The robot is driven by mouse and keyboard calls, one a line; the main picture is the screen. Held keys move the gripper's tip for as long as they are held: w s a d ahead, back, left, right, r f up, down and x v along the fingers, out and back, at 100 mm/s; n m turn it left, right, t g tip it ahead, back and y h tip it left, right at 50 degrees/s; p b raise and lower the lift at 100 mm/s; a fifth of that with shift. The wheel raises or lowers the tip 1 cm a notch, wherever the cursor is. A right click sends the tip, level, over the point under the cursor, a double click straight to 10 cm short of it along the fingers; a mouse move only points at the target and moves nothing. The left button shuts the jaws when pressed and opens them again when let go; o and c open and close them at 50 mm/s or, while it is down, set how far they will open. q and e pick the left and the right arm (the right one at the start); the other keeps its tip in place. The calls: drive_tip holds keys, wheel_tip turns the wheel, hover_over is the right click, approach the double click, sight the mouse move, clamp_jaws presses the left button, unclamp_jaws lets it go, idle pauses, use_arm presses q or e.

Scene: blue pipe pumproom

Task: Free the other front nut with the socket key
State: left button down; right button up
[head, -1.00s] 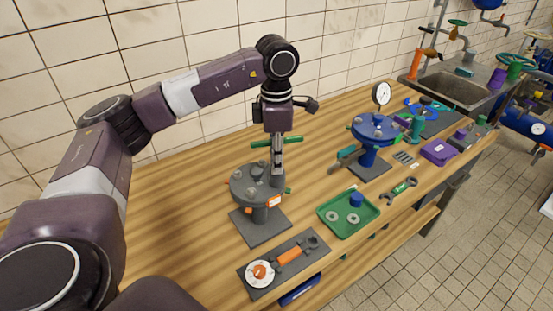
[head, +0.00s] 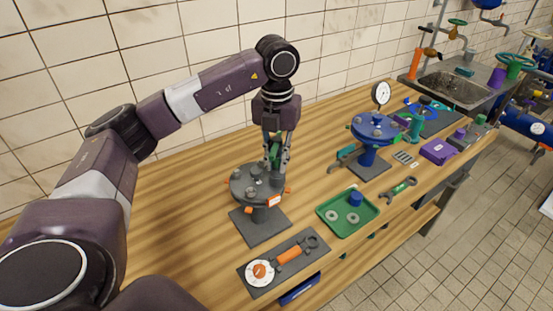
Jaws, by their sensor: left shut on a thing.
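The grey flange (head: 242,186) stands upright on a square grey plate on the bench, with several nuts or bolt heads on its top disc. My left gripper (head: 276,158) is above the right rear part of the disc, fingers pointing down. It is shut on the green handle of the socket key (head: 275,149). The key's lower end is largely hidden by the fingers, so I cannot tell whether its socket sits on a nut. My right gripper is out of view.
A green tray (head: 332,222) with two washers and a blue part lies to the right. A dark mat (head: 300,264) with an orange-handled tool is in front. A blue flange (head: 376,129) with a gauge stands farther right. Bare bench lies left of the grey flange.

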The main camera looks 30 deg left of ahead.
sight(277, 139)
use_arm(q)
drive_tip(key=shift+f+n, duration=0.1)
drive_tip(key=shift+n, duration=0.3)
drive_tip(key=shift+r, duration=0.3)
drive_tip(key=shift+r, duration=0.1)
drive_tip(key=shift+r+p, duration=1.4)
drive_tip(key=shift+r, duration=0.3)
drive_tip(key=shift+s+f, duration=0.1)
